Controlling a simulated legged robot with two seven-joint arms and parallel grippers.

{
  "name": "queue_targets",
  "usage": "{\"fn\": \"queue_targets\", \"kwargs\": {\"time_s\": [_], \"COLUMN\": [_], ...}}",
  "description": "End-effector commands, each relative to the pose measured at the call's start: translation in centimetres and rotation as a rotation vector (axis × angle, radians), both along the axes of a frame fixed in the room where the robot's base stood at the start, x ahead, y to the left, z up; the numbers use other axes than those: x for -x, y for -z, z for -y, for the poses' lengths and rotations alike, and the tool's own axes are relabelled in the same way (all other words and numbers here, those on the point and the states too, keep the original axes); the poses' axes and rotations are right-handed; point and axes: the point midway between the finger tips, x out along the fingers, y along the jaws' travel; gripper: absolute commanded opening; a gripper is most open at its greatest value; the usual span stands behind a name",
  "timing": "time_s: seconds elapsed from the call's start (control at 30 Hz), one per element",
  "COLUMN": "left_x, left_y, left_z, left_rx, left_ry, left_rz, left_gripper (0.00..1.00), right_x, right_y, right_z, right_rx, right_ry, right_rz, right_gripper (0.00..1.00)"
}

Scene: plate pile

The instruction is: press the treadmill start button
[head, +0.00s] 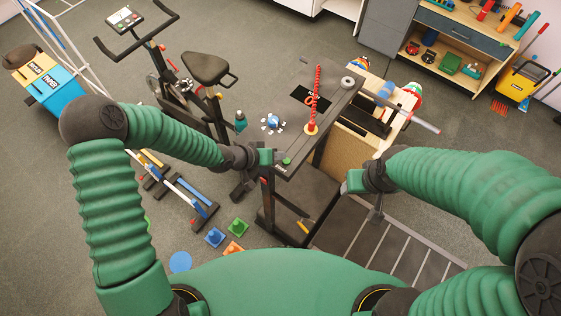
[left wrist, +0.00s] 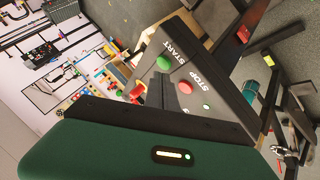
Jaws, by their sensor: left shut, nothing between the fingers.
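The treadmill console (head: 318,130) is a dark flat panel in the middle of the head view. A green button (head: 286,161) shows at its near-left corner. In the left wrist view the green start button (left wrist: 163,63) sits by the START label, with a red stop button (left wrist: 186,87) by the STOP label. My left gripper (head: 265,157) is shut and empty, just left of the green button; I cannot tell whether it touches. Its green and dark body fills the bottom of the left wrist view. My right gripper (head: 352,182) is right of the console's near end; its fingers are unclear.
An exercise bike (head: 204,70) is behind left. The treadmill belt (head: 385,245) lies to the right. Colored blocks (head: 238,227) are on the floor.

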Motion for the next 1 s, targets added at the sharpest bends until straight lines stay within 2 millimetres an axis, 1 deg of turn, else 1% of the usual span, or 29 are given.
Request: {"fn": "queue_targets", "kwargs": {"time_s": [0.2, 0.67, 1.0], "left_x": [0.0, 0.0, 0.0], "left_y": [-0.2, -0.1, -0.1], "left_z": [0.6, -0.4, 0.3], "left_rx": [-0.005, 0.004, -0.003], "left_ry": [0.003, 0.001, 0.002], "left_rz": [0.001, 0.0, 0.001], "left_gripper": [0.0, 0.0, 0.0], "right_x": [0.0, 0.0, 0.0], "right_y": [-0.1, -0.1, -0.1], "right_z": [0.0, 0.0, 0.0], "right_rx": [0.0, 0.0, 0.0], "right_ry": [0.001, 0.001, 0.001], "right_rz": [0.0, 0.0, 0.0], "right_gripper": [0.57, 0.57, 0.57]}}
